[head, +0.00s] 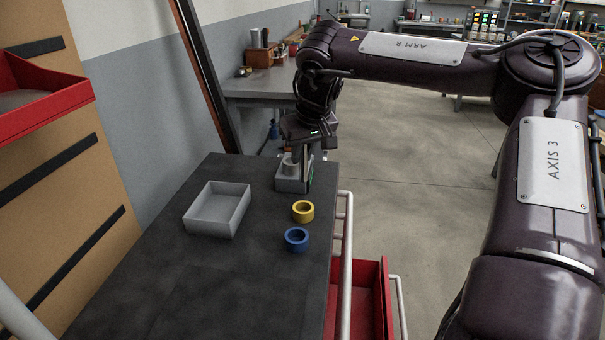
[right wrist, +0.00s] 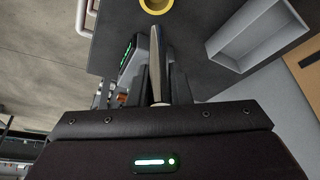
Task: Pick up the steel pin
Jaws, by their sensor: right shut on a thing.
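The steel pin (right wrist: 158,62) shows in the right wrist view as a bright metal rod between the two dark fingers of my right gripper (right wrist: 161,85). The gripper is shut on it. In the head view my right gripper (head: 302,153) points down at the far right end of the dark bench top, right over a small grey block (head: 291,186). The block also shows beside the pin in the right wrist view, with green lights on its side. I cannot tell whether the pin touches the block. My left gripper is out of view.
A yellow ring (head: 303,211) and a blue ring (head: 296,239) lie in front of the block on the bench top (head: 240,290). An open grey tray (head: 214,226) stands to their left. A red drawer (head: 368,300) stands open at the right. The front of the bench is clear.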

